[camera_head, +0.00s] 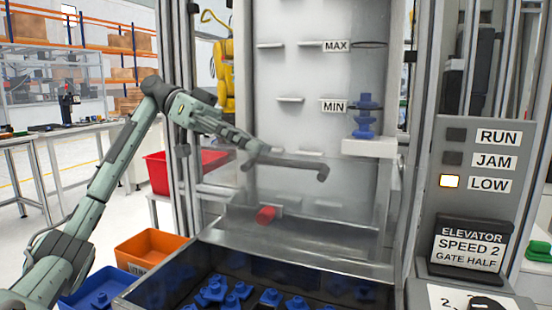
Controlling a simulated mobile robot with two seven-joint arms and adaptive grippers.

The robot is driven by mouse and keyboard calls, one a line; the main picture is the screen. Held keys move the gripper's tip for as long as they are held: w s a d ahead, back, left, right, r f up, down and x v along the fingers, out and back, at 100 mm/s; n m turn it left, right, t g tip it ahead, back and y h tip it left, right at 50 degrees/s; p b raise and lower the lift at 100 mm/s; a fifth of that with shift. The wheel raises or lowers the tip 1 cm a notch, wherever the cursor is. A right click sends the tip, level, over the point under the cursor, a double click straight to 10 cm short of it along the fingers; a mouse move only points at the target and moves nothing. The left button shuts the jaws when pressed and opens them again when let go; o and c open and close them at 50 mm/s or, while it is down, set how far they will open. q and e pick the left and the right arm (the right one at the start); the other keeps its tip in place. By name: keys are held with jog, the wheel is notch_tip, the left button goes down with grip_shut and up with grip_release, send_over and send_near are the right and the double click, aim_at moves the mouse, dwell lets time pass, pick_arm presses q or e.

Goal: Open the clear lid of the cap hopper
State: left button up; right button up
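The clear lid (345,218) of the cap hopper is a see-through panel low on the front of the tall grey machine, above a dark bin of blue caps (215,290). A dark grey bar (300,162) with a bent-down right end lies across its upper part. My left gripper (256,158) is at the left end of this bar. It seems to touch the bar, but I cannot tell whether its fingers are open or closed around it. A red cylinder (266,214) shows at the lid's lower left. My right gripper is not in view.
A control panel with RUN, JAM and a lit LOW lamp (450,181) stands at right. A blue stacked part (365,118) sits on a white ledge by MIN. Red (158,172), orange (147,246) and blue bins stand left of the machine.

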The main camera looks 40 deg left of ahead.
pick_arm(q)
jog(key=v, duration=0.5)
dwell(0.6)
